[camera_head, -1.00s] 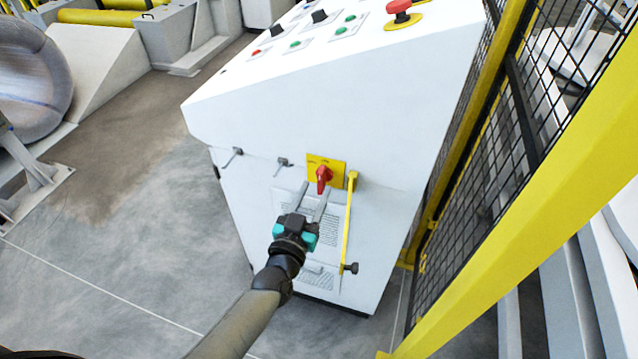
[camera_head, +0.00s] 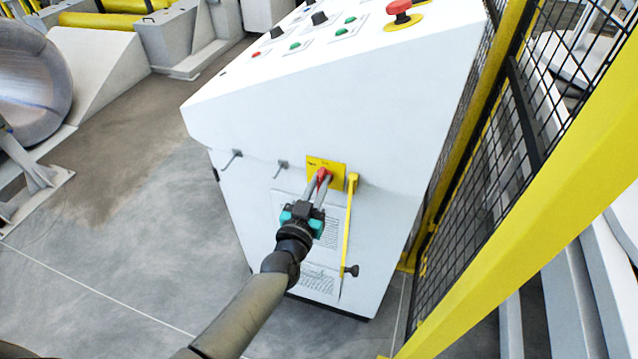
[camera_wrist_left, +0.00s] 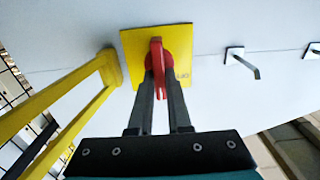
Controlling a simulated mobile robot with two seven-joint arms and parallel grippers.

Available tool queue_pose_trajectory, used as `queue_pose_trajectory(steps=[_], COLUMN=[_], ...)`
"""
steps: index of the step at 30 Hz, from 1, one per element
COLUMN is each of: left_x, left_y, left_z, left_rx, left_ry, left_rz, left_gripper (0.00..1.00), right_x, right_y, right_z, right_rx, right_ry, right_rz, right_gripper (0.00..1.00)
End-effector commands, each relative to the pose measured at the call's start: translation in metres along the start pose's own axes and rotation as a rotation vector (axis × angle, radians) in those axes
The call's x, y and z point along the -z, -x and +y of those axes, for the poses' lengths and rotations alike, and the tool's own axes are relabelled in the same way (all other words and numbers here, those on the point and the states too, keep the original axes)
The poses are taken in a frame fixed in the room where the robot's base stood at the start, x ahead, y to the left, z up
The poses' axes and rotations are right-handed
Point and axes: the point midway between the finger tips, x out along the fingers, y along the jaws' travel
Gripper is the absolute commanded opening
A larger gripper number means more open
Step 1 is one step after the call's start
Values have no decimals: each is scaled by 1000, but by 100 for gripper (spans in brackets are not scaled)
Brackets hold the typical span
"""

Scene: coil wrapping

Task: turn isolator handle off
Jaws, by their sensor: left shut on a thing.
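The red isolator handle (camera_head: 323,173) sits on a yellow plate (camera_head: 338,168) on the front of a white control cabinet (camera_head: 300,110). My left gripper (camera_head: 322,178) reaches up to it from below, its two fingers on either side of the handle. In the left wrist view the red handle (camera_wrist_left: 157,62) stands between the fingertips of the left gripper (camera_wrist_left: 159,85), and the gripper is shut on it. Its grip runs in line with the fingers in that view. The yellow plate (camera_wrist_left: 183,45) shows behind it. My right gripper is not in view.
A yellow bar (camera_head: 349,225) hangs on the cabinet just right of the handle. Small hooks (camera_head: 232,158) stick out to the left. A red emergency button (camera_head: 399,7) and other controls are on the sloped top. A yellow-framed mesh fence (camera_head: 500,160) stands close on the right.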

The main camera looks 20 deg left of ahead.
Motion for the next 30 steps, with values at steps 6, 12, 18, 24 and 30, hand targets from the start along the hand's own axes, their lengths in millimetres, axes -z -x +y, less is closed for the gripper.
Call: queue_pose_trajectory(steps=[6,12,18,24,30], left_x=[0,0,0,0,-1], left_y=[0,0,0,0,0], left_z=[0,0,0,-1,-2], left_rx=[0,0,0,0,0], left_ry=[0,0,6,63,193], left_rz=[0,0,0,0,0], left_gripper=[0,0,0,0,0], right_x=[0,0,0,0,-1], right_y=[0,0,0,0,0], right_z=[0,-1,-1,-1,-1], right_rx=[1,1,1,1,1], right_ry=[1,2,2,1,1], right_rz=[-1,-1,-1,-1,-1], right_gripper=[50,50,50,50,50])
